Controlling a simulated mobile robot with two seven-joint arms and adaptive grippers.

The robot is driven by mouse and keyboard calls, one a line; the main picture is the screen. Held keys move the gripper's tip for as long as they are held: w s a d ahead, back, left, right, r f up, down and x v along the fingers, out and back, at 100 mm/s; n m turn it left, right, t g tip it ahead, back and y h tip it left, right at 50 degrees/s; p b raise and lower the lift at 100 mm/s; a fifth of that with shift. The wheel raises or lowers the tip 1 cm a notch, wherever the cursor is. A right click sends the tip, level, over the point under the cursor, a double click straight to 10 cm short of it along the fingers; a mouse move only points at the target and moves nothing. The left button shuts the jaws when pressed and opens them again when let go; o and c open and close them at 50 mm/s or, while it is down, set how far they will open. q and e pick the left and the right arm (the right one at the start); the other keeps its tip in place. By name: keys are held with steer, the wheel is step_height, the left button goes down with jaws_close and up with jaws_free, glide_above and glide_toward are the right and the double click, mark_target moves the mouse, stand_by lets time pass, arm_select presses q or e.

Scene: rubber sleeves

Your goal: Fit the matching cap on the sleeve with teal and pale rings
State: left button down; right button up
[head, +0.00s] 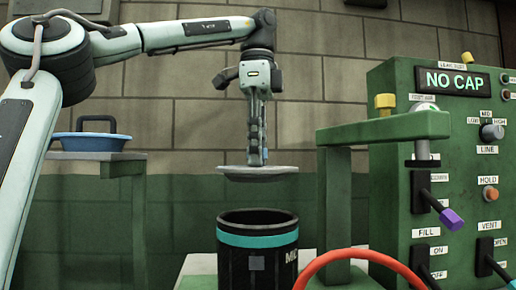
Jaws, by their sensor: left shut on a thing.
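My left gripper (257,158) points straight down and is shut on a pale grey round cap (259,174). The cap is held roughly level, above the sleeve and apart from it. The sleeve (257,258) is black with a teal ring near its top, and stands upright with an open dark mouth. Part of a pale marking shows at its right side. Its lower part is cut off by the bottom of the view, so a pale ring cannot be made out. My right gripper is not in view.
A blue round cap or dish (92,142) with a dark handle sits on a stand at left. A green clamp frame (382,128) stands close right of the sleeve. A red hose (360,255) curves in front. The green panel (440,110) reads "NO CAP".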

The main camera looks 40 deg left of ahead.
mark_target(257, 181)
arm_select(q)
steer(key=shift+f, duration=2.95)
steer(key=shift+f+b, duration=0.2)
steer(key=shift+b, duration=0.15)
steer(key=shift+f+b, duration=0.35)
steer(key=shift+f, duration=0.2)
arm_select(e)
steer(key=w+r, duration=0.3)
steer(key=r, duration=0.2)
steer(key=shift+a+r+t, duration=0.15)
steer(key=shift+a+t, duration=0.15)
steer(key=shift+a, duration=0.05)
